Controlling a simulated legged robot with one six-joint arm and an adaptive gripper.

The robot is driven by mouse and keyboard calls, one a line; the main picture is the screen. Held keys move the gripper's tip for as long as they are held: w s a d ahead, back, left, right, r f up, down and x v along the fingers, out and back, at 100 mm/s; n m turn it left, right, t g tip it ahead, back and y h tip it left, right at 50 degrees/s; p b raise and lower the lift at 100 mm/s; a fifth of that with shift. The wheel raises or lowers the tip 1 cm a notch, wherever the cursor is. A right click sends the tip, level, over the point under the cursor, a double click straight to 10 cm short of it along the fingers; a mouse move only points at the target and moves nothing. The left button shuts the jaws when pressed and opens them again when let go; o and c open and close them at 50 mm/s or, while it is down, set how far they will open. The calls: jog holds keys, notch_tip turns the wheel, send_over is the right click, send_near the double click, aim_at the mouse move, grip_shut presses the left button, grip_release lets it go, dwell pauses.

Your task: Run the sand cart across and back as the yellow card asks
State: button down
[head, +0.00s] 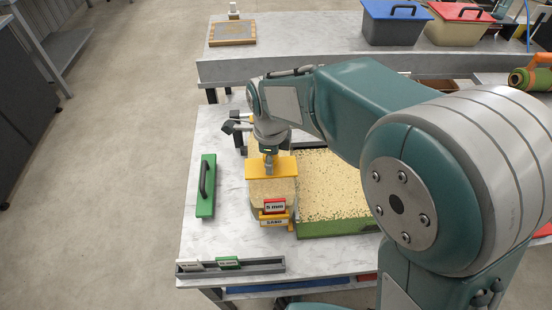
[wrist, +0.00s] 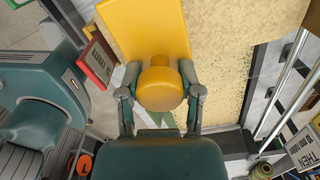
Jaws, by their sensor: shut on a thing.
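The sand cart (head: 279,188) has a yellow top and sits at the left end of the green-edged turf tray (head: 335,228). A yellow SAND label (head: 274,222) and a red-framed card reading 5 mm (head: 274,206) are on its near side. My gripper (head: 268,168) comes down onto its top. In the wrist view my gripper (wrist: 160,92) is shut around the round yellow knob (wrist: 160,80) on the yellow plate (wrist: 135,25).
A green board with a dark handle (head: 206,186) lies left of the cart. A grey rack (head: 258,267) with small cards stands at the table's near edge. Blue-lidded (head: 395,22) and red-lidded (head: 456,24) bins stand on the back bench. My arm hides part of the tray's right side.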

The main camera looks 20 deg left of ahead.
jog(key=shift+a, duration=0.15)
jog(key=shift+c, duration=2.4)
grip_release()
jog(key=shift+o, duration=1.1)
jog(key=shift+a, duration=0.25)
jog(key=shift+r, duration=0.2)
notch_tip(320, 180, up, 11)
jog(key=shift+r, duration=0.2)
